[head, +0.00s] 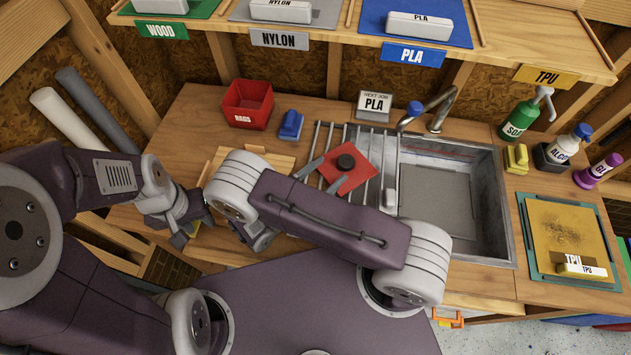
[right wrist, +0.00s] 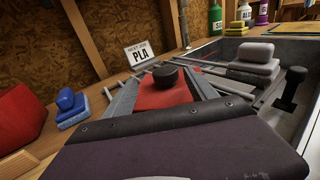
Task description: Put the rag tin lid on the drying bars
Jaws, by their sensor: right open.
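The rag tin lid is a red square plate (head: 357,164) with a round black knob. It lies on the drying bars (head: 319,135), beside the sink basin, and also shows in the right wrist view (right wrist: 160,97). My right gripper (head: 325,176) is open, with one finger on each side of the lid's knob; whether they touch the lid is unclear. The red rag tin (head: 248,104), labelled RAGS, stands open-topped behind and left of the bars. My left gripper (head: 191,229) is open and empty near the counter's front left edge.
Soap (head: 519,120) and other bottles stand farther right. A shelf overhangs the back.

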